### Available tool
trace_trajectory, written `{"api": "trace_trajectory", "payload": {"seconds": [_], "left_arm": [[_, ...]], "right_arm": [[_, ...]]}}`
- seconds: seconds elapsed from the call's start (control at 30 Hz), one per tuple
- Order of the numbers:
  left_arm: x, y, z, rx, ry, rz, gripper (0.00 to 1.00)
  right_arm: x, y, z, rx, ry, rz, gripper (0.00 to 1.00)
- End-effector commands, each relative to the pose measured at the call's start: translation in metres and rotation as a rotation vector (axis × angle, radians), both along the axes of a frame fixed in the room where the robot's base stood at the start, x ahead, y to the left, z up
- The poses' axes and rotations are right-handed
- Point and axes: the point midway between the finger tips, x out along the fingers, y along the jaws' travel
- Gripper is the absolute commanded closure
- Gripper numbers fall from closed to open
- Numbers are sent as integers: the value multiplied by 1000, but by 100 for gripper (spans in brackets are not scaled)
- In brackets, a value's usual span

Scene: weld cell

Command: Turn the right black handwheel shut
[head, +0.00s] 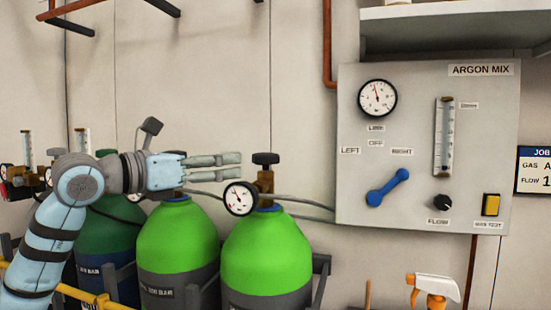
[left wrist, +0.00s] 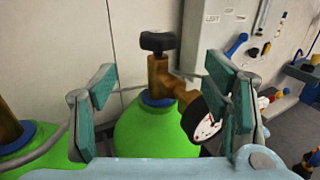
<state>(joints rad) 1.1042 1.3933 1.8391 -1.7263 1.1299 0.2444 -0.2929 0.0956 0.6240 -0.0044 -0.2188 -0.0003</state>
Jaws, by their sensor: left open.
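The right black handwheel (head: 266,158) sits on top of the brass valve (head: 265,182) of the right green cylinder (head: 266,248). My left gripper (head: 238,165) reaches in from the left, with its fingers just left of this handwheel and apart from it. In the left wrist view the handwheel (left wrist: 158,41) and its brass valve stand beyond the two spread, empty fingers (left wrist: 163,98), near the middle of the gap. A round gauge (head: 240,198) hangs on the valve's side. The left green cylinder (head: 178,240) stands under my gripper, which hides its valve top. My right gripper is out of view.
A grey panel (head: 490,110) marked ARGON MIX carries a gauge, a flow tube, a blue lever (head: 388,188) and a yellow switch (head: 491,205). Hoses (head: 310,205) run from the valves to it. A spray bottle (head: 432,290) stands at lower right.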

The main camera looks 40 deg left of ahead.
Motion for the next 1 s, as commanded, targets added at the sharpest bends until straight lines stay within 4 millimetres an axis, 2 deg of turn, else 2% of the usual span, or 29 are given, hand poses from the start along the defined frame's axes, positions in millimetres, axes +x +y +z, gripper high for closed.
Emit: {"api": "trace_trajectory", "payload": {"seconds": [0.13, 0.27, 0.4, 0.6, 0.8, 1.0], "left_arm": [[3, 3, 2, 2, 4, 12, 31], [21, 3, 5, -1, 7, 14, 31], [53, -1, 8, -5, 5, 14, 31], [102, -6, 5, -6, 2, 15, 31], [131, -10, 1, -2, 2, 16, 31], [137, -11, -1, 1, 3, 17, 31]], "right_arm": [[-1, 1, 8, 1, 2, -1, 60], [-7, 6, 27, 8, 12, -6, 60], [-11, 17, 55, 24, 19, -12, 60], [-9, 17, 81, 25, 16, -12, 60], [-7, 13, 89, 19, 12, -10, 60], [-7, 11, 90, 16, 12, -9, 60]]}}
